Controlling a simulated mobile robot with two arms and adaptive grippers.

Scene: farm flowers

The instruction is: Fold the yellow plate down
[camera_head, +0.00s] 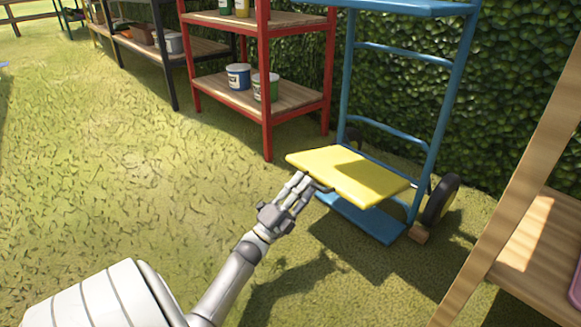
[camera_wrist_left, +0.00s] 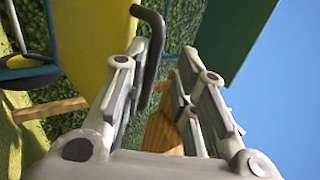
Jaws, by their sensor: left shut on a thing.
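The yellow plate (camera_head: 345,172) hangs out from the blue hand truck's frame, close to level, above the blue toe plate (camera_head: 362,218). It also shows at the top left of the left wrist view (camera_wrist_left: 95,35). A dark bent handle (camera_head: 321,187) sits at its near edge; in the left wrist view the handle (camera_wrist_left: 154,40) lies at the fingers. My left gripper (camera_head: 304,187) is at this near left edge, shut on the handle. Its fingers fill the middle of the left wrist view (camera_wrist_left: 163,58). My right gripper does not show.
A red shelf (camera_head: 267,100) with paint cans stands left; a wooden rack (camera_head: 515,170) stands right. Open grass lies left.

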